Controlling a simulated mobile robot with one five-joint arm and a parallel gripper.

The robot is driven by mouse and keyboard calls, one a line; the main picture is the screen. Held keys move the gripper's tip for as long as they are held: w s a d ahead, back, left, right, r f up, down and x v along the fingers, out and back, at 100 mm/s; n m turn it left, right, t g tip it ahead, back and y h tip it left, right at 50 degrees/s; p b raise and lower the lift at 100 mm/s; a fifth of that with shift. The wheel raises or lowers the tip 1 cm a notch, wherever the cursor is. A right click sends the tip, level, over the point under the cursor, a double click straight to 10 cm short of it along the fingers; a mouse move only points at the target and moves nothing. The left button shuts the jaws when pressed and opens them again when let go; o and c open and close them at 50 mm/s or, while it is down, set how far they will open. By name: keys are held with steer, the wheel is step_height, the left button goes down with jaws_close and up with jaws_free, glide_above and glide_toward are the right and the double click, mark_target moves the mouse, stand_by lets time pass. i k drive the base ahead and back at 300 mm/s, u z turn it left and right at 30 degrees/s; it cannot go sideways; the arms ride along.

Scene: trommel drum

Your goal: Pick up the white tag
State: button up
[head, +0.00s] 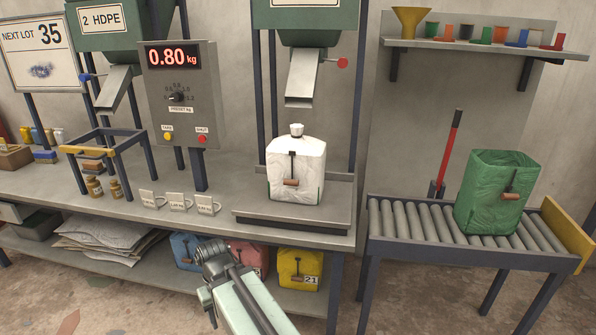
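A white tag with the number 21 (311,281) is on the front of the yellow bag (290,268) on the low shelf under the bench. Three small white pieces with dark print also stand in a row on the bench top: the left one (148,200), the middle one (176,202) and the right one (205,205). Their print is too small to read surely. My arm reaches up from the bottom edge, in front of the low shelf, left of the yellow bag. I cannot make out any gripper fingers.
A white bag (297,172) stands on the scale plate (290,216) under a chute. A green bag (497,195) stands on the roller conveyor (405,220) at right. Two brown jars (94,187) stand left of the white pieces. The bench front edge lies above my arm.

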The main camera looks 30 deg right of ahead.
mark_target(204, 204)
steer(key=u, duration=3)
steer(key=k, duration=1.05)
steer(key=z, duration=1.5)
steer(key=i, duration=1)
